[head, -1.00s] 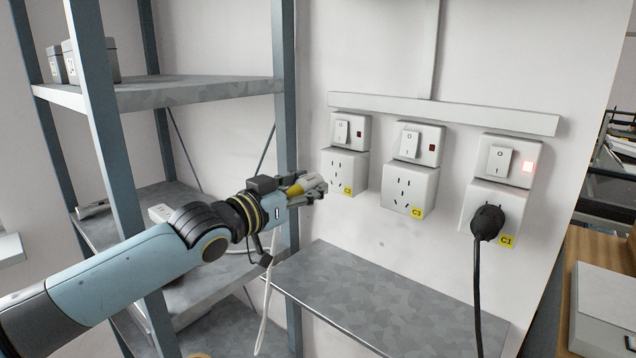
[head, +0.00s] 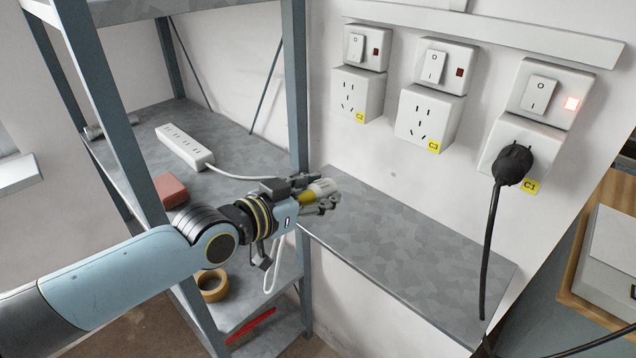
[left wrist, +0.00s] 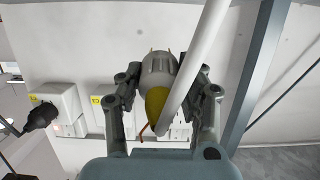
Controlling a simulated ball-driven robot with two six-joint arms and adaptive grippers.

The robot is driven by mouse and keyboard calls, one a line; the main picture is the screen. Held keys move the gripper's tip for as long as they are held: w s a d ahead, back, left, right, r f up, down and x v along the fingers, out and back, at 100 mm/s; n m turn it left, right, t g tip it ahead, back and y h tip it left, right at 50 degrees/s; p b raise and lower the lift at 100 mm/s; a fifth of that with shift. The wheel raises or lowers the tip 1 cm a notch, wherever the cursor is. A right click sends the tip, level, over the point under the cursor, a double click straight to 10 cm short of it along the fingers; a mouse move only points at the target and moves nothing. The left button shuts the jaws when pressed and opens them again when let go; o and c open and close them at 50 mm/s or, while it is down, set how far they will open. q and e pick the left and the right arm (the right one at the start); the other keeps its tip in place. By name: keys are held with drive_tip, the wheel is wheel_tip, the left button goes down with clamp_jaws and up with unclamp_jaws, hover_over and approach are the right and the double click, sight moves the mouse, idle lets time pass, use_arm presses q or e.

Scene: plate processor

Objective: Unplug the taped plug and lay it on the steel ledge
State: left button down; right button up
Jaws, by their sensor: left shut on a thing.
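In the head view the plug is clear of all the sockets. The gripper partly hides the plug. I cannot tell whether the plug touches the ledge. My right gripper is not in view.
Sockets C2 (head: 357,94) and C3 (head: 429,119) are empty. A black plug (head: 513,164) is in socket C1, its cable hanging past the ledge's right end. A power strip (head: 185,147), red block (head: 171,190) and tape roll (head: 212,285) are on the left shelves. The ledge's middle is clear.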

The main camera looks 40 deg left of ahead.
sight(333, 219)
use_arm(q)
drive_tip(key=shift+w+f, duration=0.35)
drive_tip(key=shift+f, duration=0.15)
drive_tip(key=w+f+b, duration=0.1)
drive_tip(key=b, duration=0.1)
drive_tip(key=shift+w+d+f+b, duration=0.1)
drive_tip(key=shift+f+b, duration=0.2)
drive_tip(key=shift+f, duration=0.1)
drive_tip(key=shift+w+f+b, duration=0.2)
drive_tip(key=shift+f+b, duration=0.1)
drive_tip(key=shift+b, duration=0.05)
drive_tip(key=shift+w+f+b, duration=0.6)
drive_tip(key=shift+f+b, duration=0.2)
drive_tip(key=shift+b, duration=0.15)
drive_tip(key=shift+w+d+f+b, duration=0.1)
drive_tip(key=shift+w+f+b, duration=0.3)
drive_tip(key=shift+b, duration=0.1)
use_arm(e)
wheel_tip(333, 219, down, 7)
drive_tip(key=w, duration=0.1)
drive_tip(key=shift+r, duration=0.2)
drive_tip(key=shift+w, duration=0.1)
use_arm(q)
drive_tip(key=c, duration=0.7)
unclamp_jaws()
drive_tip(key=shift+s, duration=0.1)
drive_tip(key=v, duration=1.2)
drive_tip(key=shift+d, duration=0.1)
